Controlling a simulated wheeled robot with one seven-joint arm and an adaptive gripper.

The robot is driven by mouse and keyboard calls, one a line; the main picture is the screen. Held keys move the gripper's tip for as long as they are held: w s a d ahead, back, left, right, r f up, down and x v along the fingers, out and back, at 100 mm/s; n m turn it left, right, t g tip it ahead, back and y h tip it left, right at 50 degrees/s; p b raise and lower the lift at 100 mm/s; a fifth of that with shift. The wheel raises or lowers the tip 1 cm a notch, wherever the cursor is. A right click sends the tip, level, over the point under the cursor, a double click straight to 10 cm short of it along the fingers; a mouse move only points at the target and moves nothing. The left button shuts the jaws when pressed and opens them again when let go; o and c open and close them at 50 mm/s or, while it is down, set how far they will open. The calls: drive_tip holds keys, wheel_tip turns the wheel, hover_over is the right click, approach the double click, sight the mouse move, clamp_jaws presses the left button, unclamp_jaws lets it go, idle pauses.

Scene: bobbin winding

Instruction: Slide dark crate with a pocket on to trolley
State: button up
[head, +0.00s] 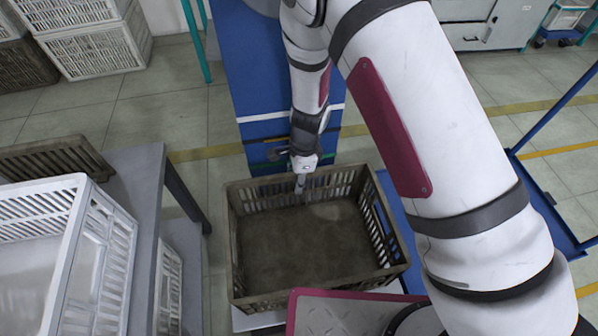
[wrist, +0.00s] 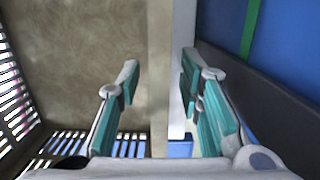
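The dark crate (head: 320,284) is a brown-grey open box with slatted walls, empty inside, in the middle of the head view. My gripper (head: 300,188) points down at its far wall. In the wrist view my gripper (wrist: 163,88) is open, its teal-padded fingers apart. The crate's wall (wrist: 159,60) runs between them, with a visible gap to the left finger, which is over the crate's inside. A blue low frame with upright bars (head: 553,205) at the right may be the trolley; I cannot tell for sure. I cannot make out a pocket on the crate.
A grey table (head: 146,180) at the left bears a white crate (head: 75,265) and another dark crate (head: 55,158). White crates (head: 95,50) are stacked at the back left. A blue surface (head: 260,60) with a white stripe lies beyond the dark crate. Tiled floor is clear between the table and it.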

drive_tip(key=shift+a+f, duration=0.1)
drive_tip(key=shift+f, duration=0.45)
drive_tip(key=shift+c, duration=0.5)
clamp_jaws()
